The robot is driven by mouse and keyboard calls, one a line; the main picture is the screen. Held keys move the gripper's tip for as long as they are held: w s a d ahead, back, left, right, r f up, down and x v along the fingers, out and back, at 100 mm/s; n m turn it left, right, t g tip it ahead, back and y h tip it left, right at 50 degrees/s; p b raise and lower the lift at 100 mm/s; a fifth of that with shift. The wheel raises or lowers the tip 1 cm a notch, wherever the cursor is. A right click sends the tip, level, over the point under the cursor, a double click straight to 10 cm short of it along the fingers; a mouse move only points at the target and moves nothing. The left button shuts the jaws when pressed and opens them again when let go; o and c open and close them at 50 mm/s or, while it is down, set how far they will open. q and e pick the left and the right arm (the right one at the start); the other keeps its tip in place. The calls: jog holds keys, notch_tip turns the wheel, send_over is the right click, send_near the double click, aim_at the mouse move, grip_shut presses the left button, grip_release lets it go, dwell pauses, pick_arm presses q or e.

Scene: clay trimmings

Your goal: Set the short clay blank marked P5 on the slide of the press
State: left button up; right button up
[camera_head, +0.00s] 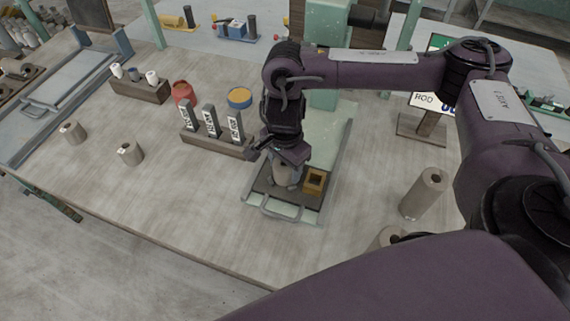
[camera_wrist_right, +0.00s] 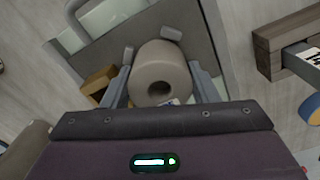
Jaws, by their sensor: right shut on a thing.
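My right gripper (camera_head: 287,164) is low over the press slide (camera_head: 278,209), a flat plate with a pale rim and a front handle. It is shut on a short grey-brown clay blank (camera_head: 282,175), a cylinder with a hole in its end. In the right wrist view the blank (camera_wrist_right: 162,66) stands between the two fingers, over the slide's dark plate. A scrap of pale marking shows by its edge, but I cannot read it. I cannot tell whether the blank touches the plate. My left gripper is not in view.
A yellow-brown block (camera_head: 314,181) sits on the slide right beside the blank. A wooden rack (camera_head: 217,143) with labelled grey pieces stands to the left. The table's front left is clear.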

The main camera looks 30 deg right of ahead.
jog(key=shift+f, duration=0.2)
jog(key=o, duration=1.2)
jog(key=shift+o, duration=0.2)
jog(key=shift+r, duration=0.1)
jog(key=shift+r, duration=0.45)
notch_tip(320, 180, up, 11)
jog(key=p, duration=0.2)
jog(key=shift+r, duration=0.2)
jog(key=shift+s+f, duration=0.1)
